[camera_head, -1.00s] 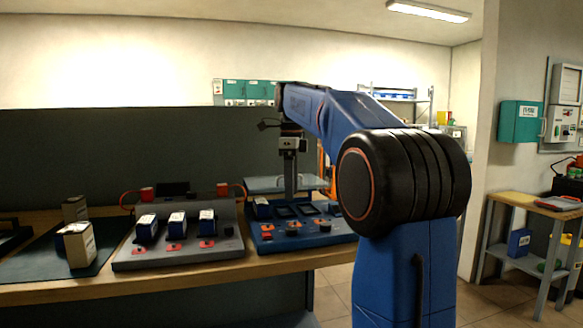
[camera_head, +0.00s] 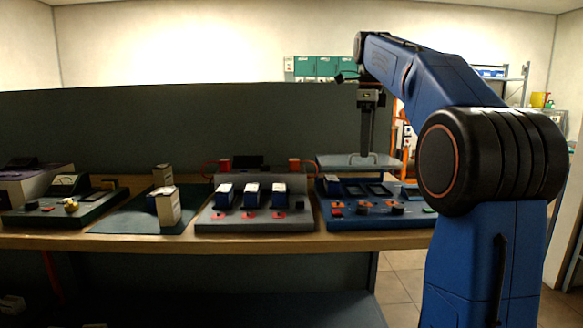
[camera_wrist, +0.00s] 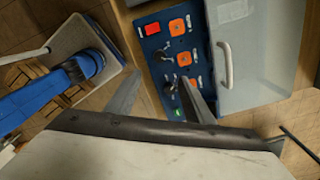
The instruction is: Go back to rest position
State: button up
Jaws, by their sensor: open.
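My gripper (camera_head: 367,150) hangs pointing down over the right end of the workbench, above the blue station (camera_head: 350,212). In the wrist view its two fingers are spread with nothing between them (camera_wrist: 160,98). The blue station's front panel (camera_wrist: 158,22) shows below the fingers, with a red button, orange squares and dark knobs. One dark blue battery (camera_head: 332,187) sits in the station's left slot; the other slots look empty.
A grey station (camera_head: 215,222) holds three batteries. To its left, small boxes (camera_head: 167,208) stand on a dark mat (camera_head: 125,221), and a dark green station (camera_head: 45,217) is farther left. A tall dark partition (camera_head: 180,125) backs the bench. Floor is clear at lower right.

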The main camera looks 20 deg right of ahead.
jog(key=s+a+f+n+t, duration=0.1)
jog(key=s+a+f+n, duration=0.4)
jog(key=s+f+n, duration=0.3)
jog(key=s+a+f+n+t, duration=0.2)
jog(key=s+a+f+n, duration=0.3)
jog(key=s+f+n, duration=0.4)
jog(key=s+a+f+n+t, duration=0.1)
jog(key=s+a+f+n, duration=0.5)
jog(key=s+f, duration=0.8)
notch_tip(320, 180, down, 4)
jog(key=n, duration=0.3)
jog(key=shift+r+t, duration=0.2)
jog(key=shift+t, duration=0.2)
